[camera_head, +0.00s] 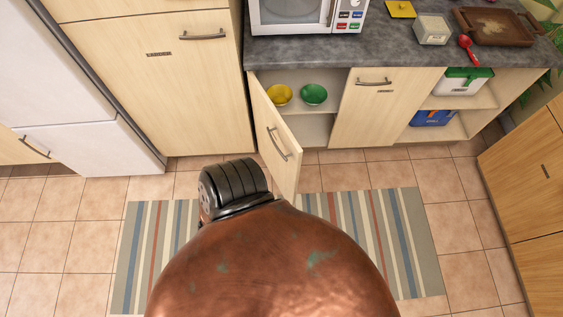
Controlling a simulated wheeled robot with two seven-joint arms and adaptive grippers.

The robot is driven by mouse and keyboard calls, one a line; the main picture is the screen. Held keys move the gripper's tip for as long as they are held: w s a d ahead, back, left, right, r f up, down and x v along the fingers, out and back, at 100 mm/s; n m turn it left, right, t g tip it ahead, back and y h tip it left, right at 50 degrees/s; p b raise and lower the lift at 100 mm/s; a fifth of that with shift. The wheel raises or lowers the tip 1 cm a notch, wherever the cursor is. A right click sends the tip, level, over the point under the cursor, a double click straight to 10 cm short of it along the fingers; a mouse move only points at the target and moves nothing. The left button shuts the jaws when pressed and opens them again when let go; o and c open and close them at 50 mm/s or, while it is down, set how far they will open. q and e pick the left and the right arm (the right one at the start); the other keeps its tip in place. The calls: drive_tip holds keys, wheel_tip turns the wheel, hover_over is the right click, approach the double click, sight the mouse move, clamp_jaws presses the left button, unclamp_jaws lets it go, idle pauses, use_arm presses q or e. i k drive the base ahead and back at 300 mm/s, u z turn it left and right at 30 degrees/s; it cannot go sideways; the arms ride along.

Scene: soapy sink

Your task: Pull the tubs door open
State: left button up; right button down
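The low cabinet under the grey counter has a closed light-wood door (376,116) with a bar handle (373,81) near its top. A small dark label (385,91) sits below the handle, too small to read, so I cannot tell whether this is the tubs door. To its right, an open shelf holds a white tub with a green lid (463,82) and a blue tub (432,118). To its left, another door (270,128) with a bar handle (278,144) stands swung outward. Neither gripper shows in the head view.
A yellow bowl (279,95) and a green bowl (314,94) are behind the swung-out door. A microwave (293,14), a white container (432,29), a red spoon (469,49) and a brown tray (497,27) stand on the counter. A striped rug (418,250) covers the floor.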

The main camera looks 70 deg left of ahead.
sight(271, 153)
drive_tip(key=u, duration=0.05)
drive_tip(key=i, duration=3)
drive_tip(key=u, duration=5.25)
